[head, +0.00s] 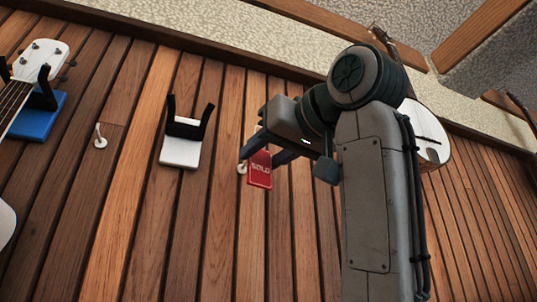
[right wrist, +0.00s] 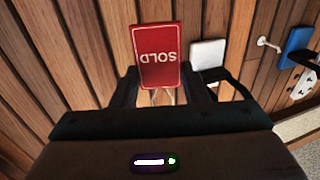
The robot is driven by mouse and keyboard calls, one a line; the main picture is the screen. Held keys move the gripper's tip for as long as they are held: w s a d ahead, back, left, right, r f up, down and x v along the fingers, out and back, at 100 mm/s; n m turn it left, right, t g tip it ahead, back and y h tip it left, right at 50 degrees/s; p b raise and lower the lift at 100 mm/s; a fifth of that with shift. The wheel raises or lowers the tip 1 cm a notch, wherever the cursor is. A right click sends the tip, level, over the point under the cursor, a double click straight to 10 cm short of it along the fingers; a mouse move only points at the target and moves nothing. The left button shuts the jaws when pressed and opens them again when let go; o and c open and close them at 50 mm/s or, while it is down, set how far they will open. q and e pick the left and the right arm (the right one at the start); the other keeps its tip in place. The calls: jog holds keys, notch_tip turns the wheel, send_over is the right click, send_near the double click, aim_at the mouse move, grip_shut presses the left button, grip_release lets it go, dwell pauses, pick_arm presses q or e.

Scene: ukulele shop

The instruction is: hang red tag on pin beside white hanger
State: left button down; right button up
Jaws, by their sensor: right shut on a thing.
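The red tag (head: 260,171), marked SOLD, is upright in front of the wood-plank wall. My right gripper (head: 268,154) is shut on it near its upper part. In the right wrist view the tag (right wrist: 158,52) stands out beyond the fingers (right wrist: 162,88). The white hanger (head: 179,152), with black prongs, is on the wall to the left of the tag; it also shows in the right wrist view (right wrist: 208,53). A pale pin (head: 241,169) shows at the tag's left edge, partly hidden. I cannot tell whether the tag touches it. My left gripper is out of view.
Another pale pin (head: 100,138) is left of the white hanger, near a blue hanger (head: 38,118) holding a white ukulele (head: 42,58). Another instrument (head: 430,134) hangs behind my right arm.

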jog(key=shift+w+a+f, duration=0.1)
jog(key=shift+w+a, duration=0.05)
jog(key=shift+w, duration=0.45)
jog(key=shift+w+a+f, duration=0.1)
jog(key=shift+w, duration=0.5)
jog(key=shift+w+a+p, duration=0.25)
jog(key=shift+w+p, duration=0.2)
jog(key=shift+p, duration=0.1)
jog(key=shift+w+a+f, duration=0.25)
jog(key=shift+w, duration=0.5)
jog(key=shift+w+a+f, duration=0.2)
jog(key=shift+w, duration=0.6)
jog(key=shift+w+a+f, duration=0.25)
jog(key=shift+w, duration=0.5)
jog(key=o, duration=1)
